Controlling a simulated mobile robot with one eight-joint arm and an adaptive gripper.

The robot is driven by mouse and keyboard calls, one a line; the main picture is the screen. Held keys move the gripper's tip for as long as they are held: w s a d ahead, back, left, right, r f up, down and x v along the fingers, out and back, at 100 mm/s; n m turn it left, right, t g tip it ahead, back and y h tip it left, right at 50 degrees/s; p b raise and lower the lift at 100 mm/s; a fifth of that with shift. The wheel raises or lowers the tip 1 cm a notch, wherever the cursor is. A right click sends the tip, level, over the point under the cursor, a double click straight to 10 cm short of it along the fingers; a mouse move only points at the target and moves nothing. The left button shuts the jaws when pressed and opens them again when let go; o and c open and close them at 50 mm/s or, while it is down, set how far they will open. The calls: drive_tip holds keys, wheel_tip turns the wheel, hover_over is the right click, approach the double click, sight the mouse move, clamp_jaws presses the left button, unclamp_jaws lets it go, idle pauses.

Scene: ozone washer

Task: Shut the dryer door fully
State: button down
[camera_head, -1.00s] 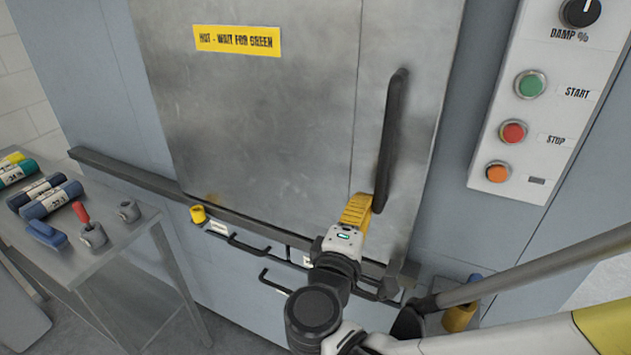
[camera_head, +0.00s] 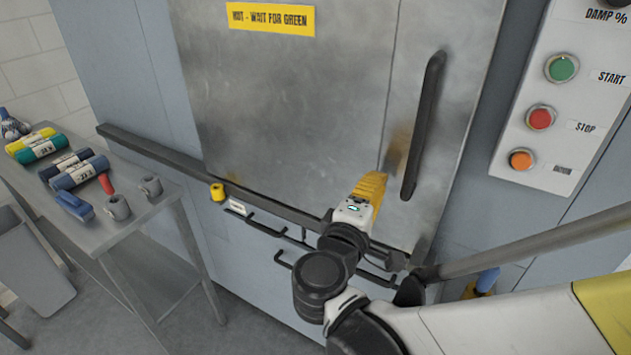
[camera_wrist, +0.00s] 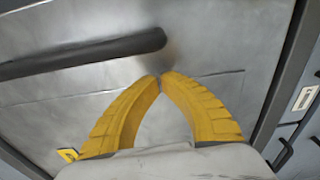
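The dryer door (camera_head: 290,95) is a large brushed-steel panel with a yellow "HOT - WAIT FOR GREEN" label. Its long black handle (camera_head: 423,125) runs upright near the right edge. The door looks flat against the machine front; I cannot tell whether a small gap is left. My gripper (camera_head: 378,176) has yellow fingers and is in front of the door, just left of the handle's lower end. In the wrist view, the fingertips of my gripper (camera_wrist: 160,77) meet with nothing between them, facing the door (camera_wrist: 215,50). The handle (camera_wrist: 85,55) lies beyond the tips, apart from them in the picture.
A control panel (camera_head: 560,110) with green, red and orange buttons is at the right. A metal table (camera_head: 130,225) with rolled cloths and mugs stands at the left.

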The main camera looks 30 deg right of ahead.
drive_tip(key=p+v, duration=0.2)
drive_tip(key=v, duration=0.8)
drive_tip(key=shift+w+a, duration=0.15)
drive_tip(key=shift+w, duration=0.15)
drive_tip(key=shift+f, duration=0.1)
